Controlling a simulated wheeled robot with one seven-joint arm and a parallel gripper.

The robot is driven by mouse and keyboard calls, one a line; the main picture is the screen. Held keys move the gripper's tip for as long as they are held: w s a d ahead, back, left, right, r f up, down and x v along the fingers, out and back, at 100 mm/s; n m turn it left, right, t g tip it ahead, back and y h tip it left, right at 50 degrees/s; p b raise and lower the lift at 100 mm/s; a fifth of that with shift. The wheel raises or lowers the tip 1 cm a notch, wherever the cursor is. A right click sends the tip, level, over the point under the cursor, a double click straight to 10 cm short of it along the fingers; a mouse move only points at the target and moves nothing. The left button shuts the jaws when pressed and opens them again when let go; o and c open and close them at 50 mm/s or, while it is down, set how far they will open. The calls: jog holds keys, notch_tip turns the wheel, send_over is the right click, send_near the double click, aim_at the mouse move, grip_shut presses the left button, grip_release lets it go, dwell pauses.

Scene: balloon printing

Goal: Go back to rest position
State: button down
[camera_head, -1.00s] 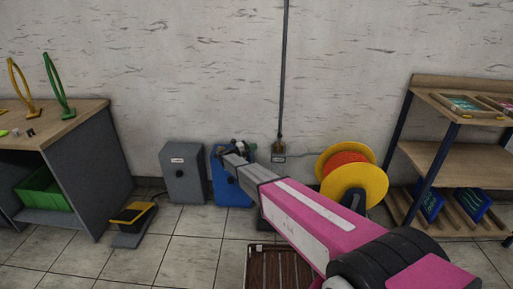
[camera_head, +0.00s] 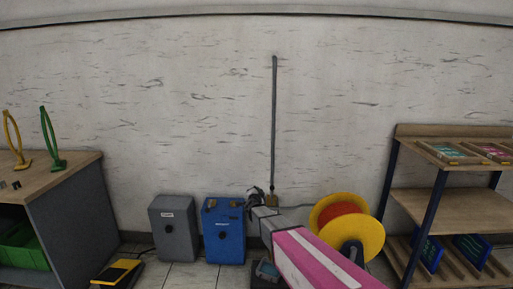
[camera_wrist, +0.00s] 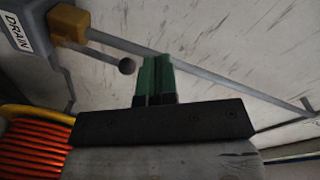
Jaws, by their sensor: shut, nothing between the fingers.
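My gripper (camera_head: 259,196) is at the far end of my pink and grey arm, in front of the wall, just right of the blue box (camera_head: 223,234). In the wrist view its two green fingers (camera_wrist: 155,80) are together, with nothing between them. A drain fitting (camera_wrist: 68,24) with a "DRAIN" label and a pipe lies beyond the fingers in the wrist view. I cannot tell from the head view whether the gripper touches anything.
A grey box (camera_head: 174,230) and a yellow and black pedal (camera_head: 118,273) stand to the left, beside a wooden-topped bench (camera_head: 75,172). A yellow and orange hose reel (camera_head: 371,236) is right of my arm. A shelf (camera_head: 455,205) stands far right.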

jog(key=s+d+f+n+g, duration=0.1)
jog(key=s+d+n+g, duration=0.3)
jog(key=s, duration=0.9)
jog(key=s+d+f+n+g+y, duration=0.1)
jog(key=s+d+n+g, duration=0.3)
jog(key=s, duration=0.9)
jog(key=s+d+f+n+g, duration=0.2)
jog(key=s+d+n+g, duration=0.2)
jog(key=s+d+g, duration=0.5)
jog(key=s+d, duration=0.2)
jog(key=s, duration=0.2)
jog(key=shift+s+f+y, duration=0.2)
jog(key=shift+s+y, duration=0.05)
jog(key=shift+y, duration=0.05)
